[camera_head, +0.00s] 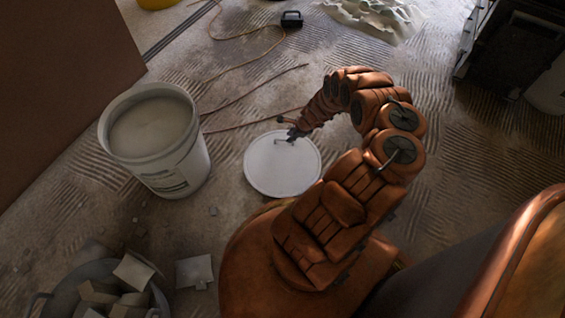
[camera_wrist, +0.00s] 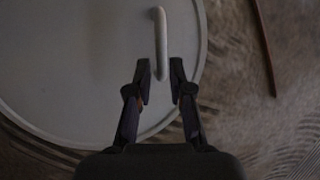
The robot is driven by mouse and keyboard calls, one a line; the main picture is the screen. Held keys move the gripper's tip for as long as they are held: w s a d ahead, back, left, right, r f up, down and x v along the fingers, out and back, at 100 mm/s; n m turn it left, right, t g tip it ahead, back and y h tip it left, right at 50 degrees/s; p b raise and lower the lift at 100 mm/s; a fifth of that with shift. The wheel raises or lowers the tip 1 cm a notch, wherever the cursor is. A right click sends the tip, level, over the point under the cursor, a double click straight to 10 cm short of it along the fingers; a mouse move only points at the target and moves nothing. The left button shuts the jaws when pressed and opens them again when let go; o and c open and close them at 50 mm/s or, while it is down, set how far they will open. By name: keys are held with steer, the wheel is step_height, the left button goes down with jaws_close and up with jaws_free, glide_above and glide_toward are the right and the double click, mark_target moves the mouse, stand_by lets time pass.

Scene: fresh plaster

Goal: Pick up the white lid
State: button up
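The white lid (camera_head: 270,168) lies flat on the floor, right of the white bucket, and fills the left of the dark wrist view (camera_wrist: 75,70). A thin pale bar handle (camera_wrist: 161,40) stands out on it; it also shows in the head view (camera_head: 283,141). My gripper (camera_wrist: 160,72) is open over the lid, with its two dark fingers on either side of the handle's near end. A gap shows between the right finger and the handle; whether the left finger touches it I cannot tell. In the head view my gripper (camera_head: 294,134) is small and over the lid's far edge.
A white bucket (camera_head: 175,165) of grey material stands left of the lid. A tub of rubble (camera_head: 40,305) and loose pieces (camera_head: 194,271) are at lower left. A cable (camera_head: 235,67) and a rod (camera_head: 255,88) lie beyond the lid. A dark cabinet (camera_head: 510,50) is at upper right.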

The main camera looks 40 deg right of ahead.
steer(key=shift+b+x, duration=2.2)
steer(key=shift+x, duration=0.45)
steer(key=shift+c, duration=0.4)
jaws_close()
